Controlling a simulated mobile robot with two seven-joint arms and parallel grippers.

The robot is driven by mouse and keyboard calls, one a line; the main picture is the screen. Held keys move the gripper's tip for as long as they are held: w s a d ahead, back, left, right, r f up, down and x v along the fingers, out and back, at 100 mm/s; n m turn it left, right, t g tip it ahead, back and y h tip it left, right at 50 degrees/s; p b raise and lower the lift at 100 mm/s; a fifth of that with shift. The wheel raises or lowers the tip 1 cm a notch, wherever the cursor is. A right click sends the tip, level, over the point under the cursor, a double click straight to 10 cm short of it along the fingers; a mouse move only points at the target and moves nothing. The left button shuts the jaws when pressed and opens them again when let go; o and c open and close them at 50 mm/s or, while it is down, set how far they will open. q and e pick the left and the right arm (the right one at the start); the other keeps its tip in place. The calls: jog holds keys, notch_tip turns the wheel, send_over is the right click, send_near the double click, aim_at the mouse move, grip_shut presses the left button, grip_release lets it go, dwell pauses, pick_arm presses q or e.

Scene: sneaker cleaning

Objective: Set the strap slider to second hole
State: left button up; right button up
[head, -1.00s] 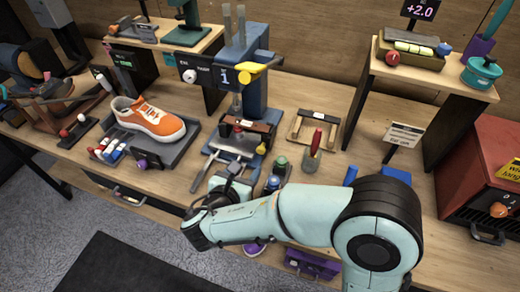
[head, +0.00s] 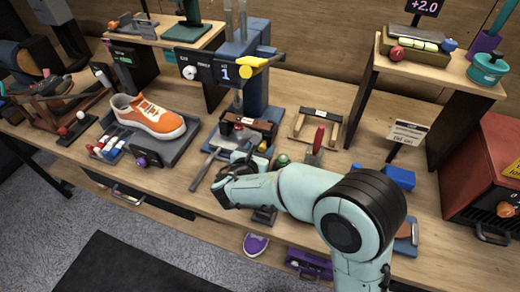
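I cannot tell for sure which part is the strap slider. A brown strap-like bar (head: 250,124) with a pale label lies across the small fixture at the foot of the blue press (head: 255,85), whose display (head: 226,72) reads 1. My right gripper (head: 248,160) is low over the bench, just in front of the press fixture. Its fingers are small and partly hidden by my wrist, so I cannot tell their opening or any contact. My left gripper is out of view.
An orange sneaker (head: 150,115) rests in a grey tray (head: 180,146) at left. A red-handled tool (head: 317,142), a green knob (head: 283,159) and a blue block (head: 398,177) are near my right arm. A red box (head: 488,165) stands at far right.

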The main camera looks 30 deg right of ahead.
grip_shut()
jog(key=w+a+p, duration=0.1)
jog(key=w+a, duration=0.1)
jog(key=w+a+p, duration=0.1)
jog(key=w+a, duration=0.1)
jog(key=w, duration=0.1)
jog(key=shift+a+r+p, duration=0.1)
jog(key=shift+p, duration=0.25)
jog(key=shift+s, duration=0.1)
jog(key=shift+o, duration=0.7)
grip_release()
jog(key=shift+a, duration=0.1)
jog(key=v, duration=1.3)
jog(key=shift+a+p, duration=0.2)
jog(key=shift+p, duration=0.15)
